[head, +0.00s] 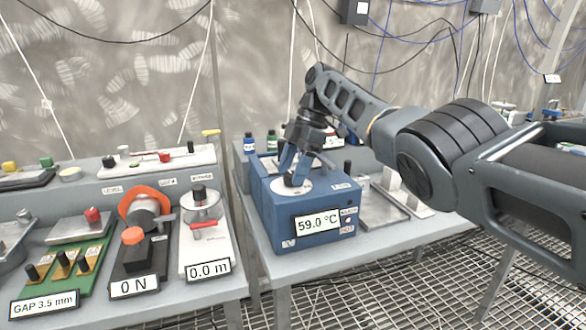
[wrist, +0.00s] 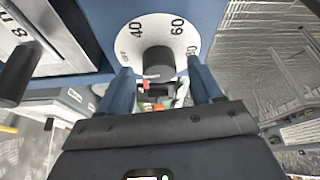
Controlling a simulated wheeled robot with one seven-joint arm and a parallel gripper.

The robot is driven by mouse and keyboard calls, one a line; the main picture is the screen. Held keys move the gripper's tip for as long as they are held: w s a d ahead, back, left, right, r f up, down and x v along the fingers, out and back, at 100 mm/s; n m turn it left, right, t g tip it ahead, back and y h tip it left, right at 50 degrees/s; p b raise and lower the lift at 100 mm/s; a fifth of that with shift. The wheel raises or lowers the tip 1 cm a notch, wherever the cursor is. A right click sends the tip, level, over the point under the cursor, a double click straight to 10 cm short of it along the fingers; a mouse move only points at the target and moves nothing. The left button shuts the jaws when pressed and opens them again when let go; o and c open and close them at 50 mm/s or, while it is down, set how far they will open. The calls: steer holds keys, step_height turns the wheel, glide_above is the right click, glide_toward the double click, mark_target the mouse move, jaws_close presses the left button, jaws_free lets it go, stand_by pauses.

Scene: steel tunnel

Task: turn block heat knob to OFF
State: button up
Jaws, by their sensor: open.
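The block heater is a blue box (head: 310,222) on the grey bench in the head view, and its display (head: 317,222) reads 59.0 °C. A white round dial (wrist: 133,44) on its top carries the marks 40 and 60, with smaller, partly hidden marks at both sides. The dark heat knob (wrist: 158,62) stands at the dial's middle; which mark it points at is not clear. My gripper (wrist: 163,85) is open, with one blue finger on each side of the knob in the wrist view, and a gap shows beside it. In the head view my gripper (head: 293,167) hides much of the knob.
A metal tray (head: 383,208) lies right of the heater, below my arm. Left, across a gap between benches, stand a 0.0 m device (head: 204,240), a 0 N device (head: 135,255) and a green gap board (head: 75,268). Small bottles (head: 250,142) stand behind the heater.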

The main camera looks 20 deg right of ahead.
steer(key=v, duration=0.7)
steer(key=shift+d+r, duration=0.2)
steer(key=shift+r, duration=0.15)
stand_by(0.4)
